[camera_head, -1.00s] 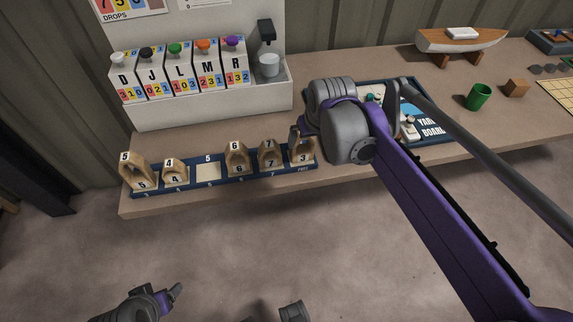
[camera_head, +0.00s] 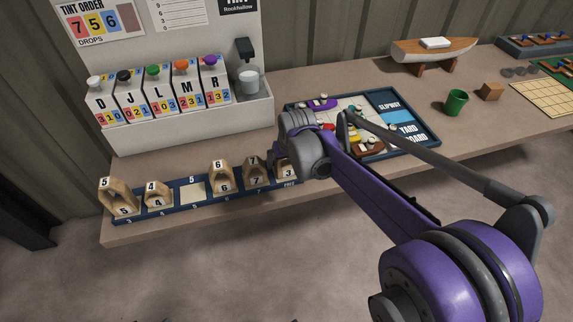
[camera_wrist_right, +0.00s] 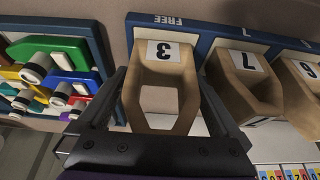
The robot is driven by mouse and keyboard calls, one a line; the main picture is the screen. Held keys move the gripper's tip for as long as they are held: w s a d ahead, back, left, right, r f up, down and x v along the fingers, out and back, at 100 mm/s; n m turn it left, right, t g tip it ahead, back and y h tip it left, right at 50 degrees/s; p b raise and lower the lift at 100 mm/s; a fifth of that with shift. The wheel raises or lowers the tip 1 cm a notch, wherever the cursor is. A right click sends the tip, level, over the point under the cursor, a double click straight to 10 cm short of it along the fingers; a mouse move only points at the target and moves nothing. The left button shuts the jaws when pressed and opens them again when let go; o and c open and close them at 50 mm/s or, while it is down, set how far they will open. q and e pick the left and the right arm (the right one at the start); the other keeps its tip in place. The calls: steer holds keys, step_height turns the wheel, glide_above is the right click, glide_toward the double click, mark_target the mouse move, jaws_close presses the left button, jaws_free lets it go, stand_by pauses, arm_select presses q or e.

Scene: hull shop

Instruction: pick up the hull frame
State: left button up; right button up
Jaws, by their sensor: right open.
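The hull frame marked 3 (camera_head: 287,173) is a light wooden arch at the right end of a blue rack (camera_head: 140,216), in the slot labelled FREE. In the head view my right arm and gripper (camera_head: 281,157) partly cover it. In the right wrist view the frame (camera_wrist_right: 180,72) stands between the two dark fingers of my right gripper (camera_wrist_right: 165,80). The gripper is open, with one finger on either side; I cannot tell whether they touch the wood. Other frames in the rack are marked 7 (camera_head: 256,172), 6 (camera_head: 221,178), 4 (camera_head: 157,194) and 5 (camera_head: 119,197). My left gripper is out of view.
One rack slot (camera_head: 192,190) is empty. Behind the rack stands a white tint dispenser (camera_head: 190,125) with a cup (camera_head: 249,82). The yard board (camera_head: 424,137) lies right of my gripper. A green cup (camera_head: 456,102), wooden block (camera_head: 490,91) and model boat (camera_head: 434,49) stand further right.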

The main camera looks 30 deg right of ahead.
steer(key=shift+f, duration=0.15)
steer(key=c, duration=1.3)
